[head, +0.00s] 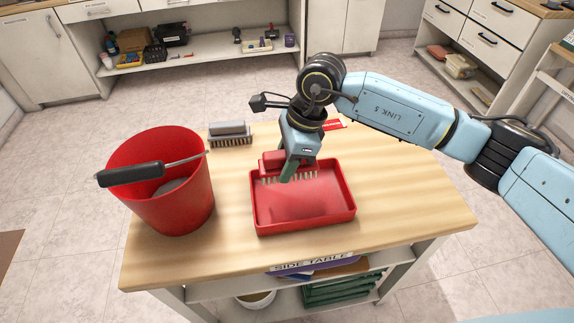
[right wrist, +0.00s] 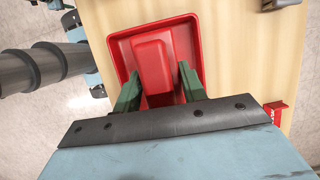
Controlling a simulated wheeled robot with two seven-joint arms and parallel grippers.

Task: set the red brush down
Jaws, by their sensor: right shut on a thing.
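The red brush (head: 270,164), with pale bristles pointing down, is at the far side of the red tray (head: 304,221) on the wooden table. My right gripper (head: 290,172) is shut on the brush's red body from above. In the right wrist view the brush (right wrist: 152,62) sits between the green fingers of my right gripper (right wrist: 158,84), over the tray (right wrist: 187,32). I cannot tell whether the bristles touch the tray floor. My left gripper is not in view.
A red bucket (head: 178,207) stands left of the tray, with a black-handled tool (head: 131,175) across its rim. A grey brush (head: 230,134) lies behind, near the table's far edge. The table's right side (head: 410,195) is bare.

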